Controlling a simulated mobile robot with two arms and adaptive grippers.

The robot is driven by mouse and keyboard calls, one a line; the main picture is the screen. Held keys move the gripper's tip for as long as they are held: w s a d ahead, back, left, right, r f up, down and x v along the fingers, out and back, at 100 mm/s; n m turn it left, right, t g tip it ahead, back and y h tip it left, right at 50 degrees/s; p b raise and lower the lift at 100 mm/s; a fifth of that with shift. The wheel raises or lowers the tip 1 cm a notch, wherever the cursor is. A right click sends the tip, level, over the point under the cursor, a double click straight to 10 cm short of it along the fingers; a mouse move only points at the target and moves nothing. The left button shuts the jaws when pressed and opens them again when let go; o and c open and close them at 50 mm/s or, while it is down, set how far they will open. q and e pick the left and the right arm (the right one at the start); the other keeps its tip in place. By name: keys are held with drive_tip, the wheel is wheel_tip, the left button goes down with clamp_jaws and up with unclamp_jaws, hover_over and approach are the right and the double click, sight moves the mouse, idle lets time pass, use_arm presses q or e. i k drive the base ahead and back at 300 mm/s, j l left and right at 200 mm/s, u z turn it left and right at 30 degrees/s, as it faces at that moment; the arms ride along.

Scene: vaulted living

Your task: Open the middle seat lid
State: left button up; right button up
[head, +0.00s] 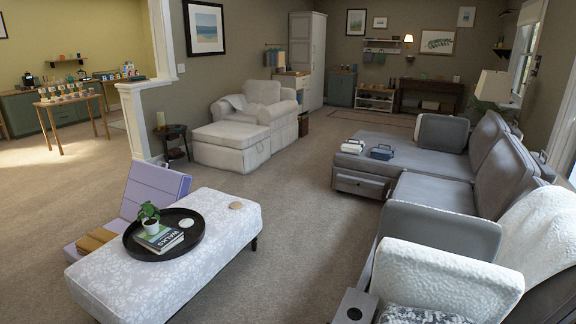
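The grey sectional sofa (488,146) stands along the right side in the head view. Its middle seat (430,190) lies flat, with the lid looking shut. The nearer part of this seat is hidden behind a grey upright padded panel (440,222); I cannot tell whether that is an armrest or a raised lid. The far chaise seat (385,152) carries a white caddy-like item (353,146) and a dark blue one (382,152). Neither of my grippers shows in the view.
A patterned ottoman (215,235) with a black tray (135,249) stands at lower left, beside a lavender folded piece (155,192). A pale padded sofa arm (447,272) and white throw (545,235) are near right. Carpet (300,215) between ottoman and sofa is clear.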

sight(456, 197)
drive_tip(key=i+j+u, duration=0.35)
drive_tip(key=i+u, duration=0.35)
drive_tip(key=i, duration=0.25)
drive_tip(key=i+z, duration=0.4)
drive_tip(key=i, duration=0.2)
drive_tip(key=i+j+z, duration=0.25)
drive_tip(key=i+z, duration=0.15)
drive_tip(key=i, duration=0.2)
drive_tip(key=i+l+z, duration=0.15)
drive_tip(key=i+z, duration=0.75)
drive_tip(key=i, duration=0.15)
drive_tip(key=i+j+z, duration=0.25)
drive_tip(key=i+z, duration=0.25)
drive_tip(key=i+j+z, duration=0.25)
drive_tip(key=i+j, duration=0.3)
